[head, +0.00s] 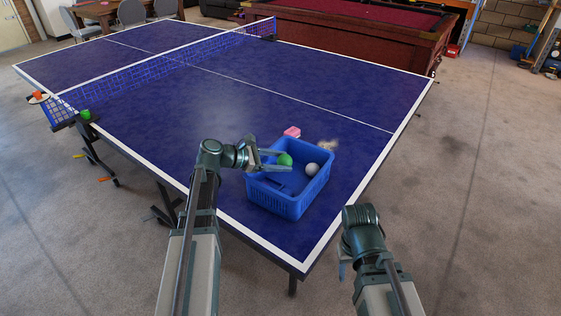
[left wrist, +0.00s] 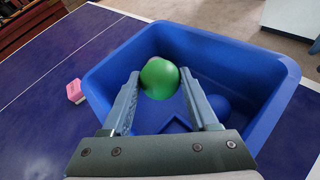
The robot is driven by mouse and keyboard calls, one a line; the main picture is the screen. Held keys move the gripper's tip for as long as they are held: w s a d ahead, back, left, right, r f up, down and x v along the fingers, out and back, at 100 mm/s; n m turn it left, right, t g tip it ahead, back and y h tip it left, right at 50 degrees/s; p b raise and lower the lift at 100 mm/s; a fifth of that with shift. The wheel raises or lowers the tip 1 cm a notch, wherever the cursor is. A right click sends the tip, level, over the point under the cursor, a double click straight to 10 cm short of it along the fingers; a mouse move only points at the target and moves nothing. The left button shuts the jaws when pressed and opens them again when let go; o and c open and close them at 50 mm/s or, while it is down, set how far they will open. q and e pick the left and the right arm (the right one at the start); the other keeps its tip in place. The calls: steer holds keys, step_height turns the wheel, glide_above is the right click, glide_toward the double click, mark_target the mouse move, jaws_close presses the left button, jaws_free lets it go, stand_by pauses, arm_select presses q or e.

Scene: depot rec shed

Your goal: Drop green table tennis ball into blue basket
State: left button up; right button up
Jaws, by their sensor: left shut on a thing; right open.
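The green table tennis ball (head: 285,160) is held between the fingertips of my left gripper (head: 282,160), above the blue basket (head: 282,202). In the left wrist view, the green ball (left wrist: 160,78) sits at the tips of the two fingers, over the basket's inside. The basket (left wrist: 103,82) stands upright on the table and is open at the top. A white ball (head: 312,169) is in or over the basket's far right part. My right gripper (head: 344,264) is low beside the table's right edge, mostly hidden by its wrist, and holds nothing visible.
The blue table (head: 215,100) has a net (head: 165,65) across it. A pink block (head: 292,132) and a pale object (head: 328,146) lie behind the basket. The table is clear left of the basket.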

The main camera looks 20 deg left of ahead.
arm_select(q)
steer(key=o, duration=1.4)
steer(key=p+v, duration=0.5)
steer(key=v, duration=0.8)
steer(key=shift+s+a, duration=0.2)
steer(key=shift+a, duration=0.15)
steer(key=shift+r, duration=0.1)
